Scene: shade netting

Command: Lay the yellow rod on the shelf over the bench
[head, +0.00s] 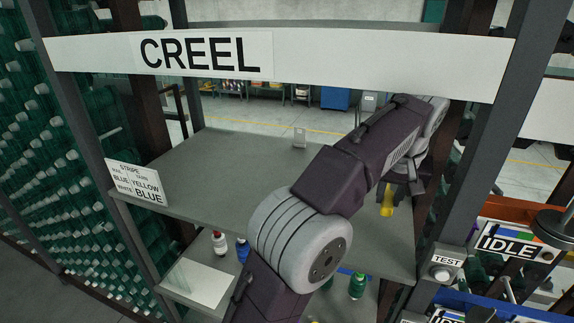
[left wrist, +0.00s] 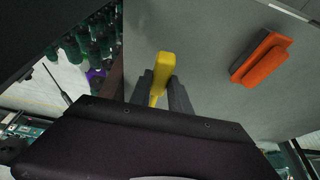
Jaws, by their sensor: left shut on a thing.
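My left gripper (head: 392,186) is at the right side of the grey shelf (head: 230,165), near its right post. It is shut on a yellow rod (head: 388,203), which hangs below the jaws in the head view. In the left wrist view the yellow rod (left wrist: 164,66) sits between the two dark fingers of my left gripper (left wrist: 163,88), with the grey shelf surface (left wrist: 205,75) behind it. I cannot tell whether the rod touches the shelf. My left arm hides part of the shelf in the head view. My right gripper is not in view.
An orange block-like thing (left wrist: 262,58) lies on the grey surface. A small white holder (head: 300,137) and a stripe card (head: 137,182) are at the shelf's edges. Bobbins (head: 219,243) stand on the bench below. Posts and the CREEL beam (head: 350,62) frame the shelf. Its left part is clear.

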